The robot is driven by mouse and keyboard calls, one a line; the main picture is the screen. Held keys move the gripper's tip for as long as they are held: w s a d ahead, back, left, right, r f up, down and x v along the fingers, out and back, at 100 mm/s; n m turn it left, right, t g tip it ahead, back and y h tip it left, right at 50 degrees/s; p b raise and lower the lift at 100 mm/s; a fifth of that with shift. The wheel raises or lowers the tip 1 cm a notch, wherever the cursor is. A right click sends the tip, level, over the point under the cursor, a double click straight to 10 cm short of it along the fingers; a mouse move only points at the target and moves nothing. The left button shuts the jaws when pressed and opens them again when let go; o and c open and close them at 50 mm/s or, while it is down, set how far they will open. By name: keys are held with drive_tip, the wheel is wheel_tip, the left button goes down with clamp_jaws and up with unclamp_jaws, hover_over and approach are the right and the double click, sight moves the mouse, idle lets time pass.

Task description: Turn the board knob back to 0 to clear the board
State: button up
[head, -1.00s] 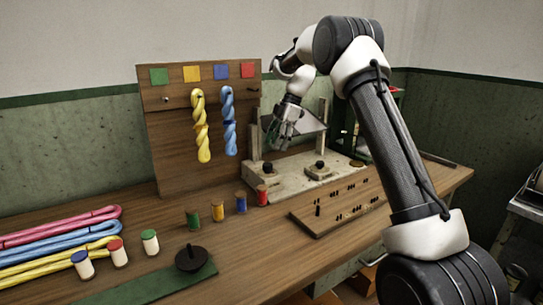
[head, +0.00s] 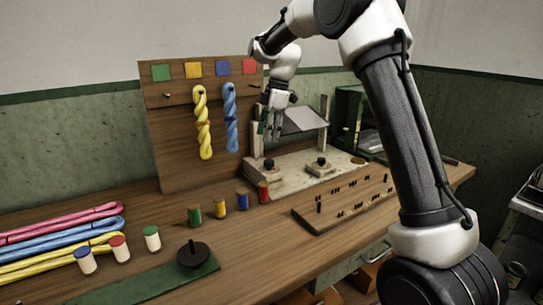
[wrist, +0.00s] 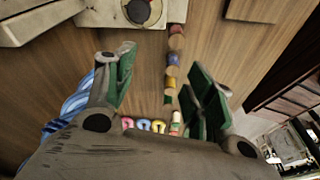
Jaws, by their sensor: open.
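My gripper (head: 274,132) is open and empty, fingers pointing down, in the air above the left part of the pale base (head: 295,177). Two black knobs sit on this base: a left knob (head: 269,164) just below my fingers and a right knob (head: 322,162). I cannot tell which one is the board knob. A grey tilted panel (head: 303,121) stands between posts behind them. In the wrist view my open fingers (wrist: 160,70) frame bare wood. A dark knob with a red mark (wrist: 142,10) shows at the top edge, apart from the fingers. Its setting is unreadable.
An upright wooden board (head: 170,120) with yellow (head: 203,135) and blue twisted skeins stands left of my gripper. Several colored spools (head: 242,199) line the table in front. A black knob on a green strip (head: 193,255) is nearer.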

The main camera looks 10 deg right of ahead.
sight(269, 161)
drive_tip(key=w+f+m+t, duration=0.1)
drive_tip(key=f+m, duration=0.3)
drive_tip(key=m, duration=0.1)
drive_tip(key=w+d+f+m+t+h, duration=0.1)
drive_tip(key=w+f+m+t, duration=0.1)
drive_tip(key=f+m, duration=0.2)
drive_tip(key=w+f+m+t+h, duration=0.1)
drive_tip(key=f+m, duration=0.3)
drive_tip(key=m, duration=0.3)
drive_tip(key=shift+w+d+f+m+t, duration=0.1)
drive_tip(key=shift+w+d+m+t, duration=0.2)
drive_tip(key=shift+m, duration=0.1)
drive_tip(key=shift+c, duration=0.4)
drive_tip(key=c, duration=0.9)
